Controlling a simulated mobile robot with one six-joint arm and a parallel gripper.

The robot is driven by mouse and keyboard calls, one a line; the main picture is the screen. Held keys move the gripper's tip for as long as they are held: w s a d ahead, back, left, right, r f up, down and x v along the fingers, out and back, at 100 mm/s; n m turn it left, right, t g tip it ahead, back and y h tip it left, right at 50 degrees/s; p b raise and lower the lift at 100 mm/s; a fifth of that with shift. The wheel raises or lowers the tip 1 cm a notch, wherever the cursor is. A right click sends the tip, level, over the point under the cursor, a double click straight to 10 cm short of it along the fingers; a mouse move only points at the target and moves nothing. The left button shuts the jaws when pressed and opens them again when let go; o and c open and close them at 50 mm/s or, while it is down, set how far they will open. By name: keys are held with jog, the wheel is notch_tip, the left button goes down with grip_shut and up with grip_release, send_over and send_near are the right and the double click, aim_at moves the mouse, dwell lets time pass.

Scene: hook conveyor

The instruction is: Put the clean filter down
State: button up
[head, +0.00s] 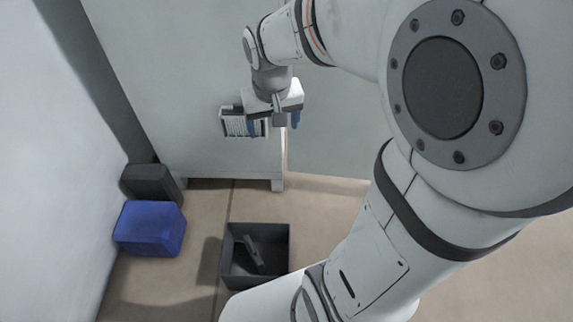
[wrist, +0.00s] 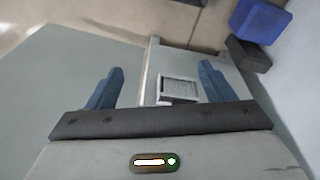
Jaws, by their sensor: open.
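The clean filter (head: 236,122) is a pale, ribbed block with a light frame. It shows at the left of my gripper in the head view, against a light grey surface, and seems to rest there. My gripper (head: 274,126) is open, with two blue fingers. In the wrist view the filter (wrist: 179,87) appears between the fingers, closer to the right one, and my gripper (wrist: 160,78) is not closed on it. The filter's lower edge is partly hidden by the gripper body there. I cannot tell whether the right finger touches it.
A dark open bin (head: 235,274) with a dark grey item inside stands on the floor. A blue box (head: 150,229) and a black box (head: 147,182) stand by the left wall.

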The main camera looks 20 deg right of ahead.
jog(key=s+a+f+n, duration=0.1)
jog(key=s, duration=1)
jog(key=shift+s+a+f+g+y, duration=0.2)
jog(key=shift+f+g+y, duration=0.1)
jog(key=shift+g, duration=0.1)
jog(key=shift+r, duration=0.1)
